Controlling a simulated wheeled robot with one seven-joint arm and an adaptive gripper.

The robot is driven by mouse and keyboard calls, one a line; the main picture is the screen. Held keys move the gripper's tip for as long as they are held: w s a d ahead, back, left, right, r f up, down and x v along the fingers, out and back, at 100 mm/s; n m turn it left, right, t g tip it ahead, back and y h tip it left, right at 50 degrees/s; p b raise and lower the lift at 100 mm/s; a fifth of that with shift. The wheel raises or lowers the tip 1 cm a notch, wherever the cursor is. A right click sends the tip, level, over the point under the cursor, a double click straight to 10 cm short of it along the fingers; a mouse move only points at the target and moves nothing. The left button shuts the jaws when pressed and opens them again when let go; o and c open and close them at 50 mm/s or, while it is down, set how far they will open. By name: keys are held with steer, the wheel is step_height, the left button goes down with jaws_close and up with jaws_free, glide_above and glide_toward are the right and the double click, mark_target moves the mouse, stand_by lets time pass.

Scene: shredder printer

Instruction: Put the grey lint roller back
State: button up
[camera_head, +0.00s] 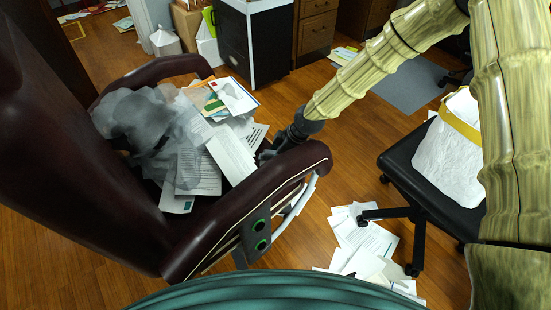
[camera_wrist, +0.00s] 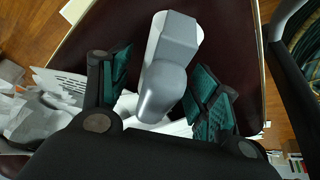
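The grey lint roller (camera_wrist: 166,78) shows in the wrist view, a rounded grey handle toward me and a lighter head at the far end. It lies between the two teal-padded fingers of my gripper (camera_wrist: 160,95). The fingers are spread, with a narrow gap showing on each side of the roller. Dark maroon leather of the chair and some white paper show behind it. In the head view my gripper (camera_head: 272,148) is down at the inner side of the chair's near armrest (camera_head: 265,195). I cannot make out the roller there.
The maroon chair's seat is heaped with papers (camera_head: 190,170) and grey translucent sheets (camera_head: 135,120). A black office chair (camera_head: 405,165) with a white bag (camera_head: 448,150) stands right. More papers (camera_head: 365,245) lie on the wood floor. A dark cabinet (camera_head: 255,45) stands behind.

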steer(key=p+v, duration=0.2)
steer(key=v, duration=1)
steer(key=shift+r, duration=0.2)
